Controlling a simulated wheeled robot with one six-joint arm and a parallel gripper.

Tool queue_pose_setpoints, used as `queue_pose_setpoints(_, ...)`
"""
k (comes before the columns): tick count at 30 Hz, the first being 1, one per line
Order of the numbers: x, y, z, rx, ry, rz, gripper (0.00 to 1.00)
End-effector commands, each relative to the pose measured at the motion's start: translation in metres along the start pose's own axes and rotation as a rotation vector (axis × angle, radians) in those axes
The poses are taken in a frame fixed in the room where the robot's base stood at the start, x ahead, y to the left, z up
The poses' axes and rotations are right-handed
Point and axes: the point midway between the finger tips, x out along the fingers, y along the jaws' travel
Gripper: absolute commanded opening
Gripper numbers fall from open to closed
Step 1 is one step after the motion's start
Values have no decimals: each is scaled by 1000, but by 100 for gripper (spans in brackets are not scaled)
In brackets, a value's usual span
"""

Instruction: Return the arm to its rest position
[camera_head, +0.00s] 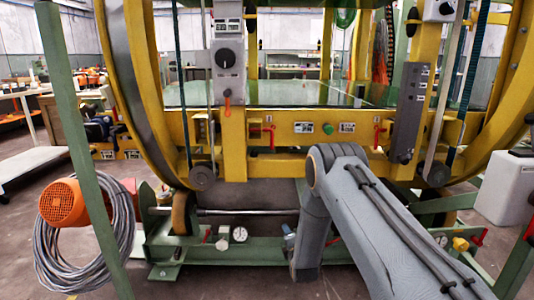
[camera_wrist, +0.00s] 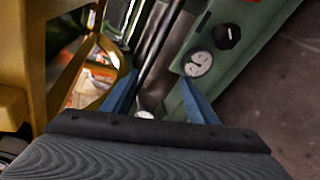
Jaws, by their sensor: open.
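My gripper (camera_wrist: 160,95) shows in the wrist view with two blue fingers spread apart and nothing between them. It points at the lower part of the ring inverter, near a green beam (camera_wrist: 222,50) with a white dial gauge (camera_wrist: 198,64) and a black knob (camera_wrist: 228,36). In the head view my grey arm (camera_head: 350,215) reaches in from the lower right, bends at the elbow in front of the yellow frame (camera_head: 285,132) and drops towards the green base. I cannot make out the gripper clearly in the head view.
The inverter's yellow rings (camera_head: 135,80) and frame fill the area before me. The green base (camera_head: 215,252) carries gauges (camera_head: 240,234) and pipes. An orange motor (camera_head: 63,202) and a coiled grey hose (camera_head: 85,240) are at left. Floor shows at lower left.

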Motion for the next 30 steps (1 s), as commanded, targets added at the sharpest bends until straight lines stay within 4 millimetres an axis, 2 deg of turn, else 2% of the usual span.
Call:
queue_pose_setpoints(1, -4, 24, -9, 54, 24, -25, 54)
queue_pose_setpoints(3, -13, 47, -22, 137, 54, -76, 54)
queue_pose_setpoints(8, -44, 94, -51, 318, 108, -200, 54)
queue_pose_setpoints(14, -103, 143, -85, 537, 138, -372, 54)
queue_pose_setpoints(17, -140, 163, -100, 641, 138, -464, 54)
queue_pose_setpoints(21, -200, 186, -118, 777, 121, -595, 54)
queue_pose_setpoints(26, -275, 203, -132, 918, 73, -748, 54)
queue_pose_setpoints(30, -347, 210, -140, 1030, 8, -882, 54)
